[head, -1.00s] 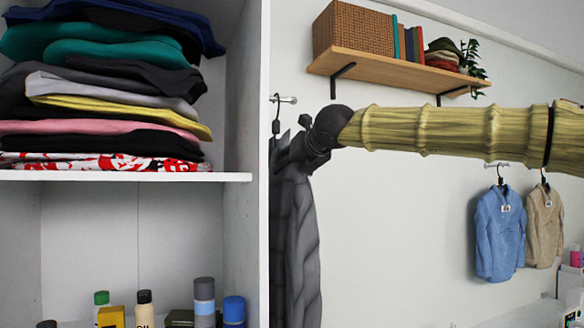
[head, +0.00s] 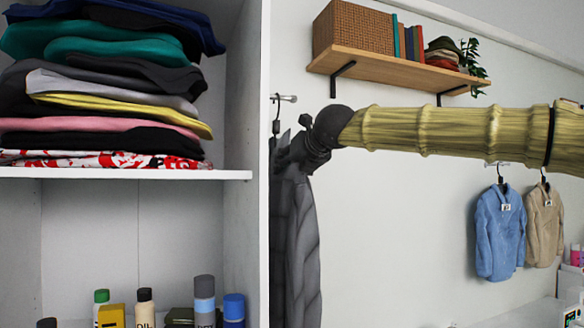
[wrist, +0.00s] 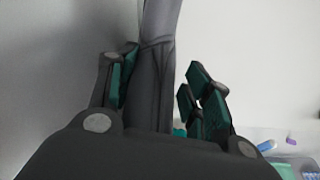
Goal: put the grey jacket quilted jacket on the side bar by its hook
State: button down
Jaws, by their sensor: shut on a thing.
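The grey quilted jacket (head: 302,250) hangs upright beside the wardrobe's side panel in the head view, partly hidden by the panel and my gripper. Its dark hanger hook (head: 276,112) rises above my gripper to the short side bar (head: 288,98). The hook's top overlaps the bar in the picture; I cannot tell whether it rests on it. My gripper (head: 284,152) is shut on the upper part of the jacket. In the wrist view the grey jacket (wrist: 153,85) runs up between the dark green finger pads of my gripper (wrist: 160,90).
The white side panel (head: 256,230) stands close at the left, with folded clothes (head: 110,90) and bottles (head: 204,300) on its shelves. A wooden wall shelf (head: 395,70) is above my arm. A blue jacket (head: 498,235) and a beige jacket (head: 543,230) hang at the right.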

jog(key=shift+f, duration=0.25)
jog(key=c, duration=0.6)
grip_release()
jog(key=shift+o, duration=0.2)
jog(key=shift+s+d+r, duration=0.2)
jog(key=shift+s, duration=0.3)
jog(key=v, duration=1.1)
jog(key=shift+f, duration=0.1)
